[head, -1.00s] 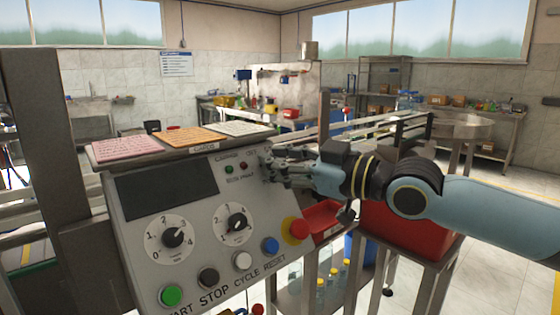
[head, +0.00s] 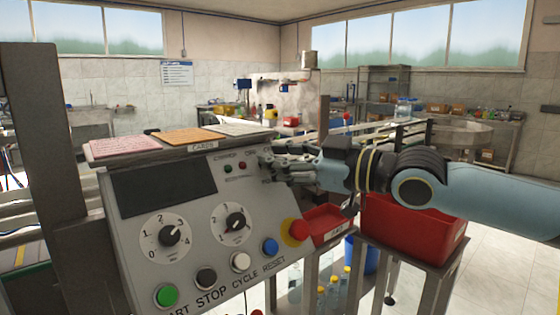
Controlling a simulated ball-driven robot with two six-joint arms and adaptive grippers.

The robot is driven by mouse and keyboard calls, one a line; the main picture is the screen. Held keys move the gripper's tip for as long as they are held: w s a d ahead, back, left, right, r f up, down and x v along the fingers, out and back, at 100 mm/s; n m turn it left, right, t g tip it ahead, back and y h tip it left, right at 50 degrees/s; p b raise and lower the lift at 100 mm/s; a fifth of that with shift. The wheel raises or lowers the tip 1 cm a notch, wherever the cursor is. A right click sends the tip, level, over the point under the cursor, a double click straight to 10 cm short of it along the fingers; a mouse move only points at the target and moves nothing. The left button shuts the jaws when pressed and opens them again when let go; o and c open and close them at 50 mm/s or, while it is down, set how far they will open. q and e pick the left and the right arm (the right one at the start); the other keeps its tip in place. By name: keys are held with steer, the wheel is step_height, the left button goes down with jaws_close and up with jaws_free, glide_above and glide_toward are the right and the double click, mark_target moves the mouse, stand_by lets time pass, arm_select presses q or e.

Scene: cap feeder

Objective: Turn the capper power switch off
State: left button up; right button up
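The grey control panel (head: 205,195) slopes toward me in the head view. My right gripper (head: 268,167) comes in from the right. Its fingertips are at the panel's upper right corner, over the spot beside the lamps. The capper power switch cannot be made out; the fingers cover that spot. I cannot tell whether they touch it or how far apart they are. My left gripper is not in view.
The panel also bears two dials (head: 170,236), a dark display (head: 163,190), several coloured buttons and a red stop button (head: 295,231). Cards (head: 190,135) lie along its top. Red bins (head: 405,228) stand right, below my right arm. A conveyor and benches are behind.

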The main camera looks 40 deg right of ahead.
steer(key=shift+o, duration=0.2)
steer(key=shift+w+f, duration=0.1)
steer(key=shift+a, duration=0.1)
step_height(320, 180, up, 10)
stand_by(0.6)
